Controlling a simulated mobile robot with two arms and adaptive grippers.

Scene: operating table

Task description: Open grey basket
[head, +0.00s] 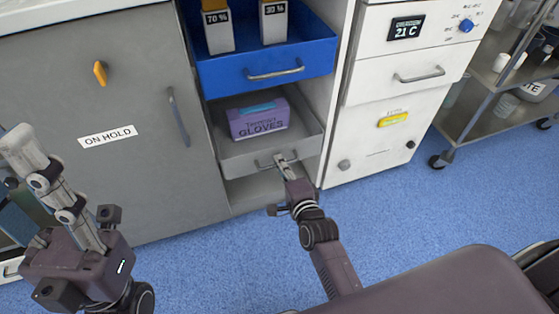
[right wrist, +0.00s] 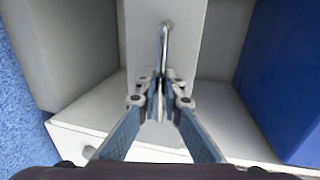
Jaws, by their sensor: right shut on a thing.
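The grey basket (head: 228,160) is a pull-out drawer low in the open cabinet column, and it is pulled part way out. A purple box of gloves (head: 262,122) sits in it. My right gripper (head: 283,160) is at the metal handle on the basket's front and is shut on it. In the right wrist view the gripper (right wrist: 160,100) has its fingertips closed around the handle (right wrist: 163,45). My left arm stands at the left of the head view, away from the basket; its fingertips are not clear.
A blue basket (head: 300,72) with two labelled bottles stands pulled out above the grey one. A grey door (head: 130,180) marked ON HOLD is at the left. A white unit (head: 395,130) is at the right, with a wheeled steel cart (head: 490,120) beyond. Blue floor is clear in front.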

